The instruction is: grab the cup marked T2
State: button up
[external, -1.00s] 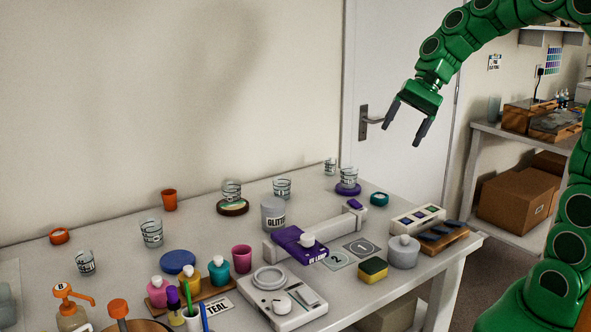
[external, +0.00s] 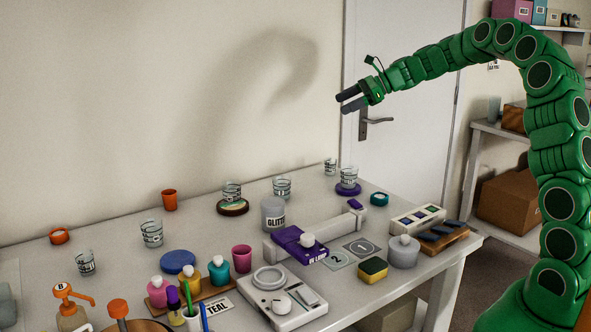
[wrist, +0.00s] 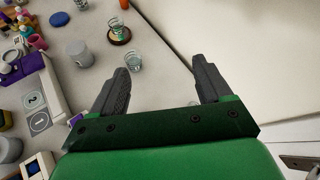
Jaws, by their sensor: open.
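Several clear cups with dark markings stand on the table. I cannot read a T2 on any of them. One cup (external: 282,187) stands behind the glitter tub, and another (external: 232,190) is on a round wooden coaster to its left. One (external: 348,177) is on a purple disc, with a smaller one (external: 330,167) behind. Two more, a cup (external: 152,232) and a smaller cup (external: 85,262), stand at left. My gripper (external: 345,100) is open and empty, high above the table's back. In the wrist view, a clear cup (wrist: 134,61) shows beyond the open fingers (wrist: 160,68).
The grey glitter tub (external: 273,214), a purple box (external: 299,243) on a pale rail, and a scale (external: 283,297) fill the middle. Bottles and a pink cup (external: 242,258) stand in front. A wall and door (external: 405,100) close off the back.

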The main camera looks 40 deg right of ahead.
jog(key=w+d+f+m+t, duration=0.2)
jog(key=w+d+f+m, duration=0.1)
jog(key=w+d+m, duration=0.3)
jog(key=n, duration=0.1)
send_near(328, 161)
jog(key=shift+w+a+f+h, duration=0.15)
jog(key=shift+w+f, duration=0.4)
jog(key=shift+w+a+f+h, duration=0.15)
jog(key=shift+w+f, duration=0.4)
jog(key=shift+w, duration=0.05)
jog(key=shift+x, duration=1.55)
jog(key=shift+t, duration=0.3)
jog(key=shift+r+x, duration=0.15)
jog(key=shift+x, duration=1)
jog(key=shift+r+x, duration=0.2)
jog(key=shift+x, duration=1)
jog(key=shift+w+a, duration=0.1)
jog(key=shift+c, duration=0.3)
jog(key=c, duration=1)
